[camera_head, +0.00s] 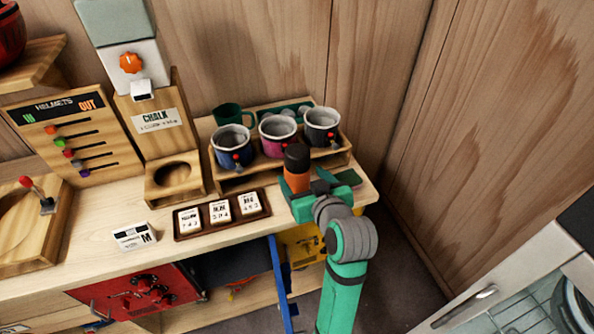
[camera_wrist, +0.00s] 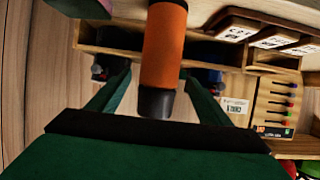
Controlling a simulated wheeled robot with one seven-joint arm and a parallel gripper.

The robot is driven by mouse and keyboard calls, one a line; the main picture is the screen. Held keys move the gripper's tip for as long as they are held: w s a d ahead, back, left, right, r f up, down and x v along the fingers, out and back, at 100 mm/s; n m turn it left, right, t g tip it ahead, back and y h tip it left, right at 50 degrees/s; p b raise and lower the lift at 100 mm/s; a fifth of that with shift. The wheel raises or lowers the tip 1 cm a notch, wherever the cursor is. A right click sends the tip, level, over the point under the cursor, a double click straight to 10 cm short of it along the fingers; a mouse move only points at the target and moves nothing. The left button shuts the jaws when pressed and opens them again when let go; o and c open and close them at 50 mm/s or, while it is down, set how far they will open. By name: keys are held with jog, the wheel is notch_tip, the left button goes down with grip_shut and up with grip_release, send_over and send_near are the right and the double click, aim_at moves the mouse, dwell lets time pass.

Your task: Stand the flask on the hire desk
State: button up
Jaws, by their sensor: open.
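The flask (camera_head: 297,180) is orange with a dark cap and looks upright near the right front of the wooden hire desk (camera_head: 95,225). Its lower part is hidden behind my gripper (camera_head: 322,190), so I cannot tell from the head view what it rests on. In the wrist view the flask (camera_wrist: 163,48) is between my two green fingers (camera_wrist: 157,88), its cap towards the palm. The gripper is open, with visible gaps beside the flask.
Blue, pink and dark chalk pots (camera_head: 278,134) stand in a wooden rack just behind the flask. A tray of number tiles (camera_head: 221,213) lies to its left, with a small white card box (camera_head: 134,236) further left. Bare desk lies around the box.

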jog(key=shift+v, duration=1.5)
